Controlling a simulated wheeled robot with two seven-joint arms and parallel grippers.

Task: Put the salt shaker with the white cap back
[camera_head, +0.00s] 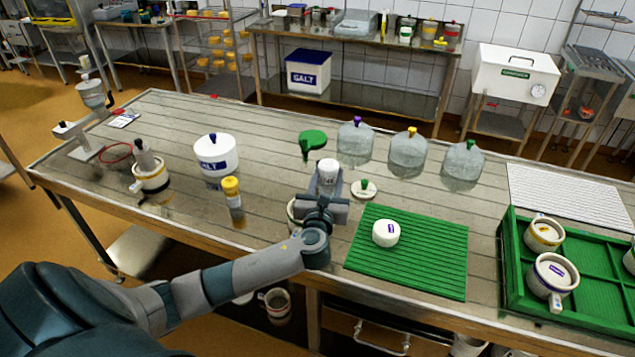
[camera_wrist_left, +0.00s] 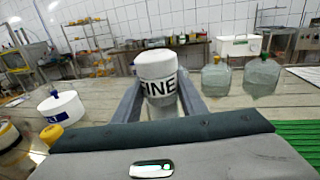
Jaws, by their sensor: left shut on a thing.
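The salt shaker with the white cap (camera_head: 328,168) is between the fingers of my left gripper (camera_head: 327,183), over the middle of the table. In the left wrist view this shaker (camera_wrist_left: 158,84) stands roughly upright with "FINE" on its side, and a grey finger presses on each side of it. Its lower part is hidden by the gripper, so I cannot tell whether it touches the table. A second shaker with a yellow cap (camera_head: 232,192) stands on the table left of my gripper. My right gripper is not in view.
A white tub (camera_head: 216,158) stands at the left. A green tray (camera_head: 510,270) holds moulds.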

